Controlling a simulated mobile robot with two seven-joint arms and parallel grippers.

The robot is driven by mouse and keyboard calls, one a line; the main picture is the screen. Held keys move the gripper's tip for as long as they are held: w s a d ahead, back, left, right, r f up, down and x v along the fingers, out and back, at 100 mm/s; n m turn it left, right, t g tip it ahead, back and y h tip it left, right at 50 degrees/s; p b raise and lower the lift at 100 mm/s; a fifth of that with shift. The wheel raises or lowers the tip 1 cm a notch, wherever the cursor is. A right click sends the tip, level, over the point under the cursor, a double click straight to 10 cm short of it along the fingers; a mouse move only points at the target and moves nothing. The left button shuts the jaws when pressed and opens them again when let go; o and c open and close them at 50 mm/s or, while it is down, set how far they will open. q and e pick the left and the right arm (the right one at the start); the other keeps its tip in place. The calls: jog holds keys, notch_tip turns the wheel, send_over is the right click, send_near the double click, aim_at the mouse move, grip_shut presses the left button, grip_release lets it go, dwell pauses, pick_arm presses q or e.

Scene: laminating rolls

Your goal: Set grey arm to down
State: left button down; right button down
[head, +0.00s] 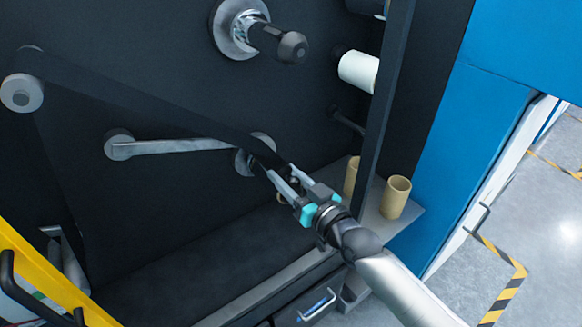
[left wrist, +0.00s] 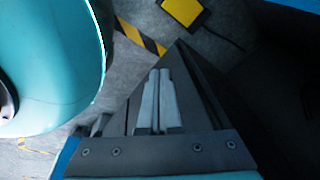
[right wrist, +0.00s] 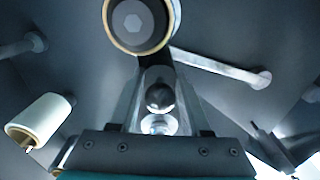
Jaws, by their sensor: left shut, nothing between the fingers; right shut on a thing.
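The grey arm (head: 180,146) is a light bar on the dark machine face, lying nearly level in the head view. Its left end is at a round grey hub, and its right end runs behind the dark band near my right gripper (head: 277,180). A grey bar also shows in the right wrist view (right wrist: 222,68). There, my right gripper (right wrist: 158,92) is shut on a shiny round knob (right wrist: 160,97); what the knob belongs to is partly hidden. My left gripper (left wrist: 158,90) is shut and empty above the floor, outside the head view.
A dark band (head: 130,100) slopes from the left roller (head: 21,93) toward my right gripper. A black-ended spindle (head: 280,43) and a white roll (head: 358,71) sit above. A beige tube (head: 395,197) stands on the ledge by a dark upright post (head: 388,85). A yellow frame (head: 45,275) is lower left.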

jog(key=shift+s+a+f, duration=0.1)
jog(key=shift+a+f, duration=0.05)
jog(key=shift+f, duration=0.4)
pick_arm(q)
jog(key=shift+w+f, duration=0.15)
jog(key=shift+w, duration=0.3)
jog(key=shift+s, duration=0.1)
pick_arm(e)
jog(key=c, duration=0.7)
grip_release()
jog(key=shift+c, duration=0.2)
jog(key=shift+o, duration=0.5)
pick_arm(q)
jog(key=shift+g, duration=0.3)
jog(key=s+p, duration=0.1)
jog(key=s+r+p, duration=0.1)
jog(key=s, duration=0.1)
jog(key=s+d+r+p, duration=0.1)
jog(key=shift+s+d+r, duration=0.1)
jog(key=shift+s, duration=0.05)
pick_arm(e)
jog(key=v, duration=1.5)
pick_arm(q)
jog(key=shift+d, duration=0.25)
pick_arm(e)
jog(key=shift+s, duration=0.1)
